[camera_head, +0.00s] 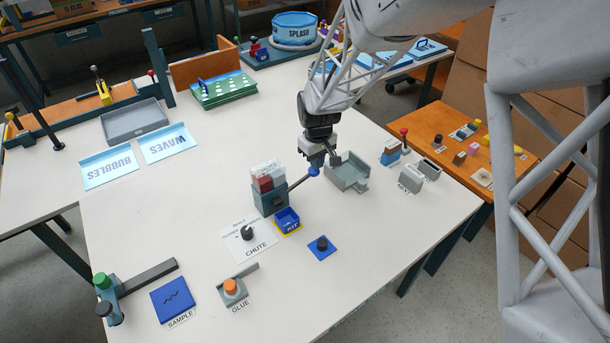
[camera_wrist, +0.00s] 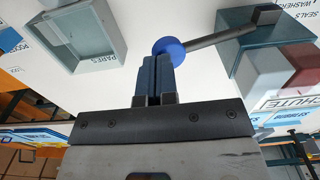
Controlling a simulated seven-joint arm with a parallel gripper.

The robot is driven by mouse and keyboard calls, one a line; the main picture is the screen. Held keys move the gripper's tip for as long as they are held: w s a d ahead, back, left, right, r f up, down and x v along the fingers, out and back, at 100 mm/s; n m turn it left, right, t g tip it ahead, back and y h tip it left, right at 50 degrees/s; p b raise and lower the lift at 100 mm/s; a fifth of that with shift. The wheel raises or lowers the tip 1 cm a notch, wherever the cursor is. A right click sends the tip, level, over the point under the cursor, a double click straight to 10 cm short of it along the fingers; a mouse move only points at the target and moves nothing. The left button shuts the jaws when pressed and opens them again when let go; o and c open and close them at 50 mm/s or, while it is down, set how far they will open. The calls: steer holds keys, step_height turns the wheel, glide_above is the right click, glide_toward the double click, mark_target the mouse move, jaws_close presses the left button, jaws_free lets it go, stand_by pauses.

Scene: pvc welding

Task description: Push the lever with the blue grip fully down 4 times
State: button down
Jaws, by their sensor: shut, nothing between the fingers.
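The lever (camera_head: 300,180) is a dark rod that sticks out from the side of the chute dispenser (camera_head: 268,197) and slants up to a round blue grip (camera_head: 314,171). In the wrist view the blue grip (camera_wrist: 168,46) sits at the fingertips, with the lever rod (camera_wrist: 222,37) running right to the dispenser (camera_wrist: 262,75). My gripper (camera_head: 317,161) is just above the blue grip. In the wrist view its fingers (camera_wrist: 153,68) are closed together and overlap the grip's edge. Whether they touch it I cannot tell.
A grey parts tray (camera_head: 348,172) stands right beside my gripper. A blue kit bin (camera_head: 287,221) stands in front of the dispenser. A blue pad with a knob (camera_head: 322,246) and the glue button (camera_head: 232,289) lie nearer. The white table (camera_head: 385,245) is clear at front right.

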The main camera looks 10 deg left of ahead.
steer(key=shift+f, duration=2.85)
steer(key=shift+r, duration=4.6)
step_height(320, 180, up, 6)
steer(key=shift+f, duration=0.2)
steer(key=shift+f, duration=0.15)
steer(key=shift+f, duration=3.15)
